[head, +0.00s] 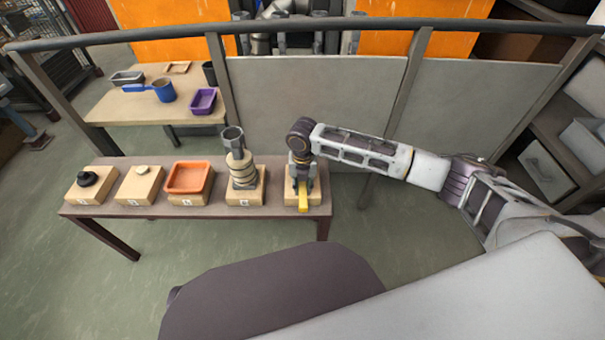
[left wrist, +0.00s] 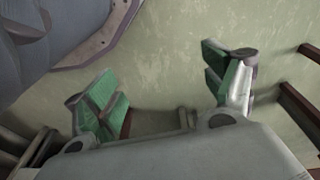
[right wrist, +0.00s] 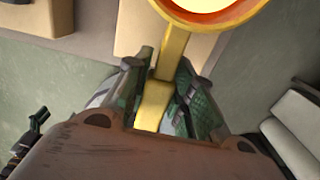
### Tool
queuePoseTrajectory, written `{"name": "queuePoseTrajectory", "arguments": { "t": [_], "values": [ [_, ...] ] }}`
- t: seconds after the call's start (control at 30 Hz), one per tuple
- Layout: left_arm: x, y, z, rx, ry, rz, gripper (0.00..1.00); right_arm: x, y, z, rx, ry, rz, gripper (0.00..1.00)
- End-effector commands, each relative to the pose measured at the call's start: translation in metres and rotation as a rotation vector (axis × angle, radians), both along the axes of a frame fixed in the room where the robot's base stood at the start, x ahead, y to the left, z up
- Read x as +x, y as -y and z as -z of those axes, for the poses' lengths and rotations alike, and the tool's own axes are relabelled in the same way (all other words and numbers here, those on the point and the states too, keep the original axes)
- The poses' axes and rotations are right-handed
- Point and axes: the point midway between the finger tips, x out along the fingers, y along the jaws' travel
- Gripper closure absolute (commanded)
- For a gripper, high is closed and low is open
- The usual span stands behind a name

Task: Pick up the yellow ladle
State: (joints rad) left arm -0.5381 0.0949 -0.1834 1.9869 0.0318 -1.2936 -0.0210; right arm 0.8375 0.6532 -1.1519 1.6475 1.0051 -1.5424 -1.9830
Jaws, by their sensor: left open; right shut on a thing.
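The yellow ladle (right wrist: 171,60) is in the right wrist view, with its round bowl at the top edge, partly cut off, and its handle running down between the fingers. My right gripper (right wrist: 160,95) is shut on the handle. In the head view, the right gripper (head: 302,182) points down over the rightmost wooden block, and a yellow part of the ladle (head: 303,203) shows below it. I cannot tell whether the ladle touches the block. My left gripper (left wrist: 165,90) is open and empty in the left wrist view, above the green floor. It is not seen in the head view.
The long table (head: 150,210) holds a row of wooden blocks. They bear a black item (head: 86,180), a pale item (head: 143,169), an orange tray (head: 188,177) and a grey, ringed stack (head: 240,165) close left of the right gripper. A railing with panels (head: 310,100) stands behind.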

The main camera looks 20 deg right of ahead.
Motion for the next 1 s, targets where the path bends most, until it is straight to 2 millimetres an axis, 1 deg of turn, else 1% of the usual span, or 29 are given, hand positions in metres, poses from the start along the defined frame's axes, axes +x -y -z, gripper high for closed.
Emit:
{"name": "queuePoseTrajectory", "arguments": {
  "t": [0.03,0.07,0.43,0.67,0.77,0.83,1.0],
  "values": [
    [0.000,0.000,0.000,0.001,0.001,0.001,0.17,0.000,0.000,0.000,0.000,0.000,0.000,0.98],
    [0.001,-0.001,0.000,0.001,0.001,0.001,0.17,0.000,0.000,0.000,0.000,0.000,0.000,1.00],
    [0.002,-0.001,-0.002,0.001,0.005,0.000,0.17,0.001,0.000,-0.003,0.000,0.002,0.000,1.00],
    [0.002,-0.001,0.002,0.000,0.014,-0.002,0.17,0.001,0.000,-0.016,0.002,0.004,0.001,1.00],
    [0.000,-0.002,0.010,0.003,0.009,-0.003,0.17,0.001,0.000,-0.026,0.001,0.003,0.001,1.00],
    [0.003,-0.002,0.020,0.003,0.011,-0.007,0.17,0.001,0.000,-0.033,0.001,0.003,0.001,1.00],
    [0.002,-0.006,0.037,0.010,0.016,-0.009,0.17,0.001,0.000,-0.053,0.000,0.003,0.000,1.00]
  ]
}}
